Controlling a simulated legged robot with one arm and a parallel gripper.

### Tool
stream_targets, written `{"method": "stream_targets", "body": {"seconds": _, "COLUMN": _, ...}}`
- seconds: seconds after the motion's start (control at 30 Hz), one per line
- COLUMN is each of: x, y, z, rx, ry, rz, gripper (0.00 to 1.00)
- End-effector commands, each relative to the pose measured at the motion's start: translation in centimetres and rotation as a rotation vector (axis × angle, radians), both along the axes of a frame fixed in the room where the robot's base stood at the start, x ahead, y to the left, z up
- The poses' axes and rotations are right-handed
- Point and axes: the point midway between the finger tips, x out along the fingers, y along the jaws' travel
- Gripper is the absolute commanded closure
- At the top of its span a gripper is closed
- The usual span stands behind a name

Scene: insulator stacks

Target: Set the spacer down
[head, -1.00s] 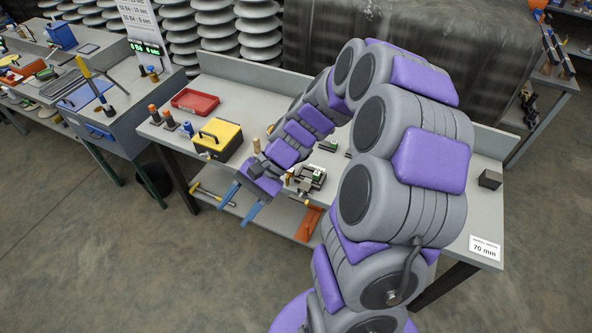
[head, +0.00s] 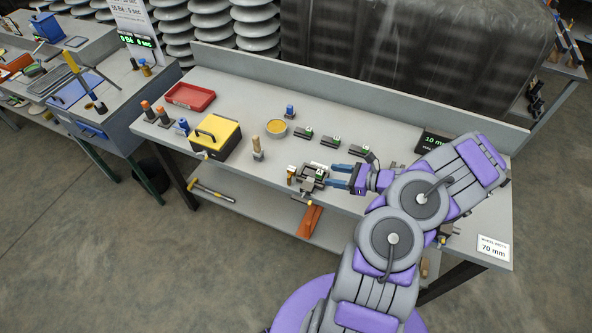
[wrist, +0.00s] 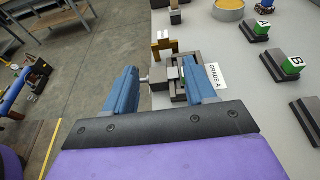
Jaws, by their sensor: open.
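My gripper (head: 335,177) is open at the front of the bench, its two blue fingers pointing left at a small metal vise-like fixture (head: 311,176). In the wrist view my gripper (wrist: 160,72) has a finger on each side. A small grey block (wrist: 172,73) shows in the fixture, between and just beyond the fingertips. I cannot tell for sure that this block is the spacer, nor whether a finger touches it.
Dark bases with green blocks (head: 330,141) stand behind the fixture. A brass piece (head: 291,175) is beside it. A yellow-topped box (head: 216,133), round dish (head: 277,128) and red tray (head: 190,96) are farther left. A "10 mm" display (head: 433,141) is at the back right.

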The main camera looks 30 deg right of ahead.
Motion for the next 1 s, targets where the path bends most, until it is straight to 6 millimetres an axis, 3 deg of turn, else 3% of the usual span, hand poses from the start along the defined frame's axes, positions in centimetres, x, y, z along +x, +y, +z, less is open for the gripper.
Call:
{"method": "stream_targets", "body": {"seconds": 0.17, "x": 0.9, "y": 0.5, "z": -0.9, "rx": 0.007, "ry": 0.007, "rz": -0.013, "gripper": 0.45}}
{"method": "stream_targets", "body": {"seconds": 0.63, "x": 7.6, "y": 5.7, "z": -3.7, "rx": 0.004, "ry": 0.007, "rz": -0.01, "gripper": 0.45}}
{"method": "stream_targets", "body": {"seconds": 1.0, "x": 9.9, "y": 7.3, "z": -4.6, "rx": 0.005, "ry": 0.007, "rz": -0.011, "gripper": 0.45}}
